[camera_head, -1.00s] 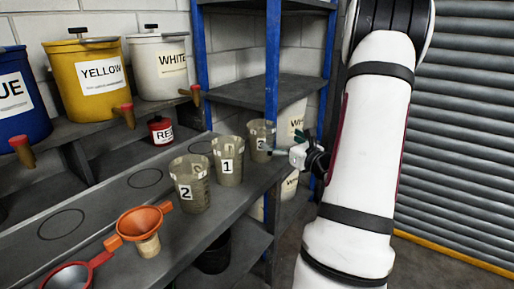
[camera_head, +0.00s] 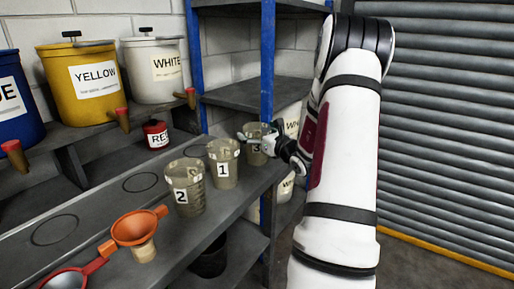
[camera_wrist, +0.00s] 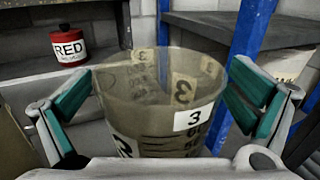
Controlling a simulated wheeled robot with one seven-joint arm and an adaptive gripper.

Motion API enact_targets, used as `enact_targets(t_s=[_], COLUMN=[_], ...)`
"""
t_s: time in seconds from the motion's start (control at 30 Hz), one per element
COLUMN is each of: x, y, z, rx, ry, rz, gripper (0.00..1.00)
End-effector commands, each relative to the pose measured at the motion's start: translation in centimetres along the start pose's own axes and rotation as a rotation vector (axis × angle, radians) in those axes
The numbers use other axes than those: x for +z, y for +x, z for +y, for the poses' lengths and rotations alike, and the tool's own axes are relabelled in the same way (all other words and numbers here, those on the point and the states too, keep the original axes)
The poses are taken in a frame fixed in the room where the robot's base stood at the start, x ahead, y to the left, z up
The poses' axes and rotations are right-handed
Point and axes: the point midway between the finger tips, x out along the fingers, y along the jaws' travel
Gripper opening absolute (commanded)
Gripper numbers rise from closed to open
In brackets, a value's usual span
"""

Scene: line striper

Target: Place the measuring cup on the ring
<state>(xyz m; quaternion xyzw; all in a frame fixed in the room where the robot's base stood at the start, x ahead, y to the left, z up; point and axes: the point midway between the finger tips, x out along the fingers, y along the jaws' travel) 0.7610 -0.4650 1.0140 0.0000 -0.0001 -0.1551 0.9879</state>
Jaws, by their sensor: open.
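Three clear measuring cups stand in a row on the bench: cup 2 (camera_head: 186,196), cup 1 (camera_head: 223,172) and cup 3 (camera_head: 254,157), the farthest. My gripper (camera_head: 263,138) is at cup 3. In the wrist view, cup 3 (camera_wrist: 150,100) fills the middle, upright, and my open gripper (camera_wrist: 162,72) has one teal-padded finger on each side of it. I cannot tell whether either finger touches it. Black rings are drawn on the bench: one (camera_head: 140,182) left of cup 2 and another (camera_head: 55,230) nearer the front left.
An orange funnel (camera_head: 138,228) and a red-handled funnel (camera_head: 66,281) are at the bench front. Blue, yellow (camera_head: 80,85) and white (camera_head: 156,70) buckets with taps stand on the raised shelf. A small red can (camera_head: 156,134) sits behind the cups. A blue post (camera_head: 267,75) rises beside cup 3.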

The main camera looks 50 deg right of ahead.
Motion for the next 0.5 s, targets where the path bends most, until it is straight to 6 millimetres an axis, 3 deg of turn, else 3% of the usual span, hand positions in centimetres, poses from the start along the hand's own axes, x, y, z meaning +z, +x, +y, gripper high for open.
enact_targets(t_s=[0.1,0.33,0.5], x=[-0.01,-0.01,0.01], y=[-0.02,-0.04,-0.04], z=[0.01,0.0,0.0], rx=[0.0,0.0,0.0], ry=[0.0,0.0,0.0], rz=[0.0,0.0,0.0], gripper=[1.0,0.5,0.42])
